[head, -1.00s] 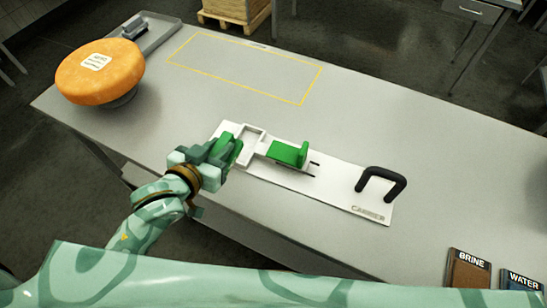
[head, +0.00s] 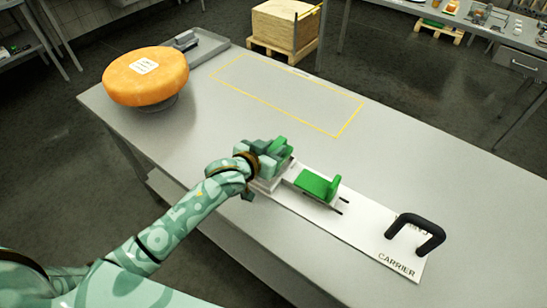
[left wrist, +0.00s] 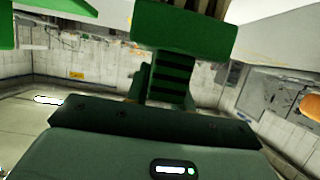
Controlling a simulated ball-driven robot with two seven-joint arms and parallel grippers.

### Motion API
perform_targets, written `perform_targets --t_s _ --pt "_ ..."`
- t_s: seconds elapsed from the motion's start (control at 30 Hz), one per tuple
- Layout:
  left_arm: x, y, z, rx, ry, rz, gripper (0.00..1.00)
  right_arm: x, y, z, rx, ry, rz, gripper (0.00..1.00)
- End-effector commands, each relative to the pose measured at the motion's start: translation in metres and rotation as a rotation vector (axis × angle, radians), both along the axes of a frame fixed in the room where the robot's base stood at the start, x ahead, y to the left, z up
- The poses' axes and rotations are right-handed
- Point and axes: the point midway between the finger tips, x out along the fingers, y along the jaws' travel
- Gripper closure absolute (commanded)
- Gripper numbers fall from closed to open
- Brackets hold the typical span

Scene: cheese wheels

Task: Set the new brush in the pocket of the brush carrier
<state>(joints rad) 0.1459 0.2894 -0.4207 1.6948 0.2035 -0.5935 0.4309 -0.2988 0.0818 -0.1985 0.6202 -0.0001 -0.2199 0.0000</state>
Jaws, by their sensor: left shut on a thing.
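The brush carrier (head: 355,226) is a long white plate on the table with a black handle at its right end and a green block (head: 317,184) in its middle. Its white-walled pocket (head: 268,184) is at the left end, largely hidden by my left gripper. My left gripper (head: 276,152) is over the pocket, shut on the green brush (head: 282,146). In the left wrist view the brush (left wrist: 185,38) shows as a green block with brownish bristles at the top edge. I cannot tell whether the brush touches the pocket. My right gripper is not in view.
An orange cheese wheel (head: 146,75) with a white label sits on a dark stand at the table's far left. Behind it is a grey tray (head: 209,46) holding a small grey thing. A yellow outlined area (head: 290,92) on the table is empty. The table right of it is clear.

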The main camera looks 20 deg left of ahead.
Motion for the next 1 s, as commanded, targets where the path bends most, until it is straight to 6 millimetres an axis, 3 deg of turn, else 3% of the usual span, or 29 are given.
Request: perform_targets --t_s 0.17,0.53,0.57,0.6,0.63,1.0 --pt "0.0 0.0 -0.031 0.001 0.002 0.0 1.0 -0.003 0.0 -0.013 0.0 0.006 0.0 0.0" --pt "0.0 0.0 -0.034 -0.002 -0.001 -0.001 1.0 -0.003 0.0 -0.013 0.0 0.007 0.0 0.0" --pt "0.0 0.0 -0.034 0.0 0.0 -0.001 0.71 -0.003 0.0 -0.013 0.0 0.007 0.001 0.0" --pt "0.0 0.0 -0.033 0.0 0.0 -0.001 0.6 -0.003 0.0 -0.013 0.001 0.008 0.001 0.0" --pt "0.0 0.0 -0.033 0.0 0.0 -0.001 0.55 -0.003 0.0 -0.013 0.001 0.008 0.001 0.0" --pt "-0.005 0.001 -0.028 0.0 0.001 0.0 0.55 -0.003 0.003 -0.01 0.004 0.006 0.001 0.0"
